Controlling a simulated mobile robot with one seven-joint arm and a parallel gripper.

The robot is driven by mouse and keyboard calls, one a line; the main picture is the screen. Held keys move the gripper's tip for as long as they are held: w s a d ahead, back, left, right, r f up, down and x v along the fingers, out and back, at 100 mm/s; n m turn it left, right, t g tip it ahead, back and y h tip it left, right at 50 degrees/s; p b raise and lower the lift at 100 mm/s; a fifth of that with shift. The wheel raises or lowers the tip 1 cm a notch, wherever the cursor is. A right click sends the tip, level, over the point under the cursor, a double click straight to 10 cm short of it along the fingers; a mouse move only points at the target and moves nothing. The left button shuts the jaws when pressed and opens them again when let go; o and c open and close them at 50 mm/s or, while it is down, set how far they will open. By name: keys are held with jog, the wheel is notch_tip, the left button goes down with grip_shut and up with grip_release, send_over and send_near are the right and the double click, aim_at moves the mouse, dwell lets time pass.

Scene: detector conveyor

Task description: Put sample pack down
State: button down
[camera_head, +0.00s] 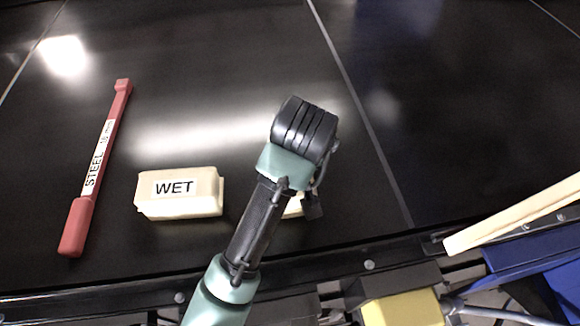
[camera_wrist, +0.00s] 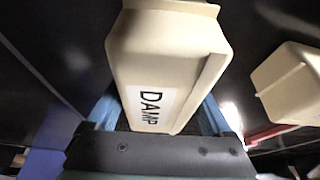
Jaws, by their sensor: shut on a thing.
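A cream sample pack labelled DAMP (camera_wrist: 165,60) fills the middle of the wrist view. My gripper (camera_wrist: 157,112) is shut on it, with a blue finger on each side. In the head view only a small cream part of this pack (camera_head: 293,208) shows beside my wrist; the rest is hidden behind my arm. Whether its underside touches the black surface cannot be told. A second cream pack labelled WET (camera_head: 178,207) lies on the surface to the left of my arm. A cream pack also shows at the right of the wrist view (camera_wrist: 292,88).
The black conveyor surface (camera_head: 400,110) is wide and mostly clear. A red bar labelled STEEL (camera_head: 77,225) lies at the far left. The dark front rail (camera_head: 120,300) runs along the near edge. A pale strip (camera_head: 500,222) and a blue part (camera_head: 530,258) are at the right.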

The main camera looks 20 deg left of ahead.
jog(key=shift+f, duration=0.15)
grip_release()
jog(key=shift+r, duration=0.25)
jog(key=shift+s+d+r, duration=0.1)
jog(key=shift+r, duration=0.2)
jog(key=p+v, duration=0.7)
jog(key=v, duration=0.2)
jog(key=shift+r, duration=0.25)
jog(key=shift+p+v, duration=0.9)
jog(key=shift+p, duration=0.2)
